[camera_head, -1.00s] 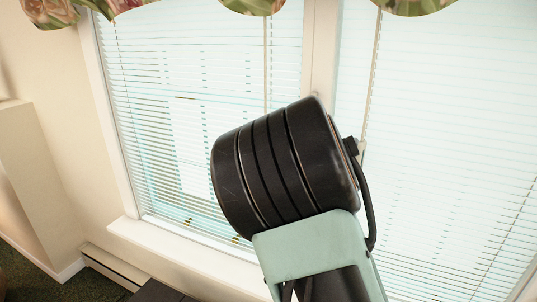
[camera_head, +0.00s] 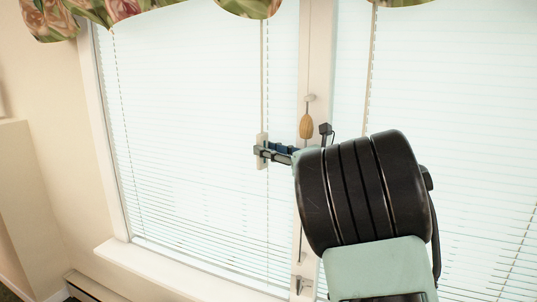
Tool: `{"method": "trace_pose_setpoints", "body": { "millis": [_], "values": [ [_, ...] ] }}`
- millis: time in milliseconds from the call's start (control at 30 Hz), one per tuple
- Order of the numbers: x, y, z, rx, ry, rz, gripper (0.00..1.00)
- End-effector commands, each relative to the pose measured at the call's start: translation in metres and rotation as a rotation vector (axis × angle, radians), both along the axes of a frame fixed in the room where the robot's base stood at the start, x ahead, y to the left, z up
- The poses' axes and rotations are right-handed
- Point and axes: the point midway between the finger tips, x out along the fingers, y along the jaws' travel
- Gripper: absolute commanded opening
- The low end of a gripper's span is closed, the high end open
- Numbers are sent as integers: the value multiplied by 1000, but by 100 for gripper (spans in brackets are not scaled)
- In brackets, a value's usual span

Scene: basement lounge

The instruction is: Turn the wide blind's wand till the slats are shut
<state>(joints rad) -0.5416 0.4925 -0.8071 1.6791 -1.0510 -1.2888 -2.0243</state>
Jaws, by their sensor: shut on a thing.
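My gripper (camera_head: 262,152) is shut on the wand at this handle, reaching in from the right. My dark arm link covers part of the window post and the right blind. I cannot tell from the view which blind is the wide one.
A second blind (camera_head: 470,120) fills the right window, with a cord (camera_head: 370,70) near its left edge. A wooden cord pull (camera_head: 306,126) hangs before the white post (camera_head: 318,60), close to my gripper. A floral valance (camera_head: 250,8) hangs above; a sill (camera_head: 170,270) runs below.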

Motion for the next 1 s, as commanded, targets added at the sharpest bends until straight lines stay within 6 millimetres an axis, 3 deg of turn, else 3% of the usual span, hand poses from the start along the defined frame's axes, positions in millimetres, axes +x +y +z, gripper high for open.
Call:
{"method": "trace_pose_setpoints", "body": {
  "millis": [267,300,433,833,1000],
  "values": [
    [0,0,2,2,-3,0,3],
    [0,0,2,2,-3,0,30],
    [0,0,2,2,-3,0,45],
    [1,-2,1,0,-1,-6,45],
    [-6,-14,1,1,-1,-10,45]
  ]
}}
